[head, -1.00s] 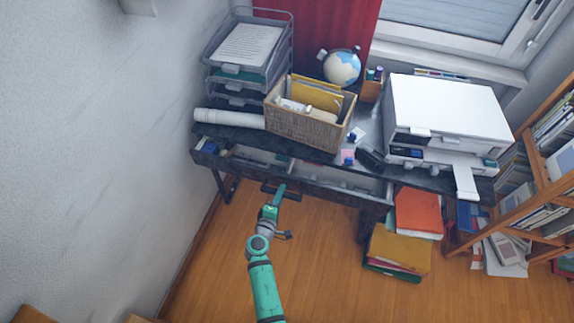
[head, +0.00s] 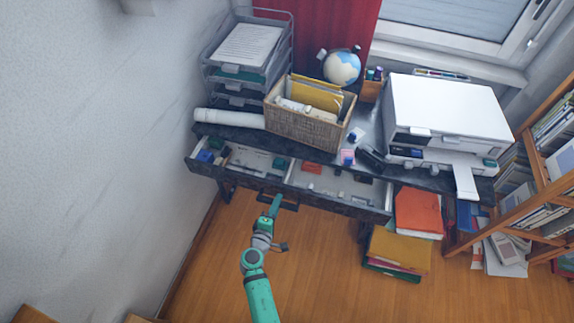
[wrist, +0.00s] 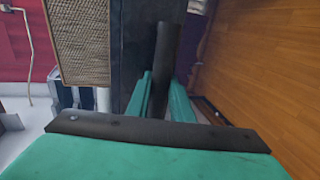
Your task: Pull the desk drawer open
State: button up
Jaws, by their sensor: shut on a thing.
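The desk drawer (head: 330,204) is dark-fronted and stands part-way out from under the dark desk top (head: 240,134). Its light inside shows several small things, among them a blue one at the left and a red one near the middle. My gripper (head: 276,203) is at the handle (head: 290,206) on the drawer front. In the wrist view the teal fingers (wrist: 163,100) are shut around the dark bar of the handle (wrist: 165,55). The fingertips are partly hidden by the bar.
A wicker basket (head: 300,128) of folders, a white printer (head: 445,108), a globe (head: 342,67) and paper trays (head: 240,50) stand on the desk. Folders (head: 398,250) are stacked on the floor at right, near a bookshelf (head: 540,190). The wooden floor before the drawer is clear.

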jog(key=s+a, duration=0.3)
jog(key=s, duration=0.7)
dwell(0.5)
jog(key=shift+f, duration=0.1)
jog(key=s+a, duration=0.3)
jog(key=s, duration=0.7)
jog(key=shift+s+a, duration=0.2)
jog(key=shift+a, duration=0.05)
dwell(0.6)
jog(key=o, duration=1.1)
jog(key=shift+c, duration=0.2)
jog(key=shift+c, duration=0.4)
